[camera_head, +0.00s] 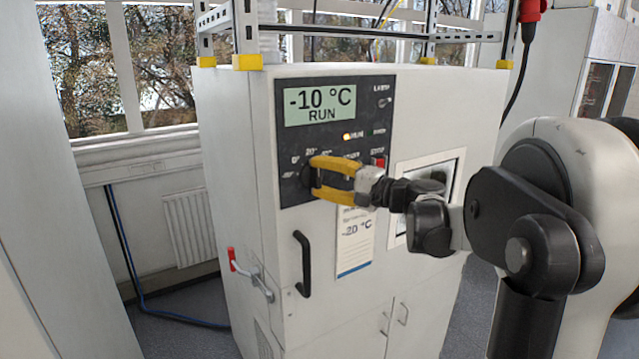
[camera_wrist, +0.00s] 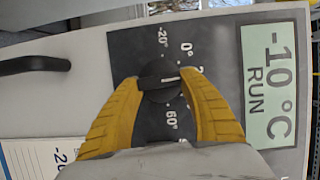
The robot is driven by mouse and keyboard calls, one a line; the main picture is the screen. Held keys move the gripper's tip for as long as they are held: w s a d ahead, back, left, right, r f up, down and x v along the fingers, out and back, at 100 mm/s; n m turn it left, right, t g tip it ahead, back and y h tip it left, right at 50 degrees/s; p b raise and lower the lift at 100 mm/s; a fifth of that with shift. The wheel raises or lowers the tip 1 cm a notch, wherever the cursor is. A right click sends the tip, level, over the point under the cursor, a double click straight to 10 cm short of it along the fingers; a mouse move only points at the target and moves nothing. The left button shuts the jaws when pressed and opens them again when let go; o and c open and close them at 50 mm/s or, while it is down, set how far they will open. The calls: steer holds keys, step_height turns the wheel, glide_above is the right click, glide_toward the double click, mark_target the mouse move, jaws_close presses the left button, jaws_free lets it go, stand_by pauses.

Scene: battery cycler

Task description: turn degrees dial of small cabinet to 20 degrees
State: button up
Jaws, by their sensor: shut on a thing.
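The degrees dial (camera_wrist: 157,82) is a black round knob on the dark control panel of the small cabinet (camera_head: 240,200). My gripper (camera_head: 316,178) has yellow fingers shut on the dial, one on each side, as the wrist view shows. The dial's white pointer line points right in that view, towards the right finger. The marks -20°, 0° and 60° are readable around it. The mark after 0° is partly hidden by the right finger, near the pointer. The display (camera_head: 319,106) reads -10 °C RUN; it also shows in the wrist view (camera_wrist: 268,85).
A red switch (camera_head: 378,162) and small lamps sit right of the dial. A paper card (camera_head: 354,245) with -20 °C hangs below the panel, near a black door handle (camera_head: 303,264). A window (camera_head: 428,175) is to the right. A red-ended lever (camera_head: 250,272) is at lower left.

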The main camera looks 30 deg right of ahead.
steer(key=shift+m, duration=0.4)
steer(key=o, duration=1.2)
steer(key=shift+w, duration=0.1)
steer(key=v, duration=1.2)
steer(key=shift+f, duration=0.15)
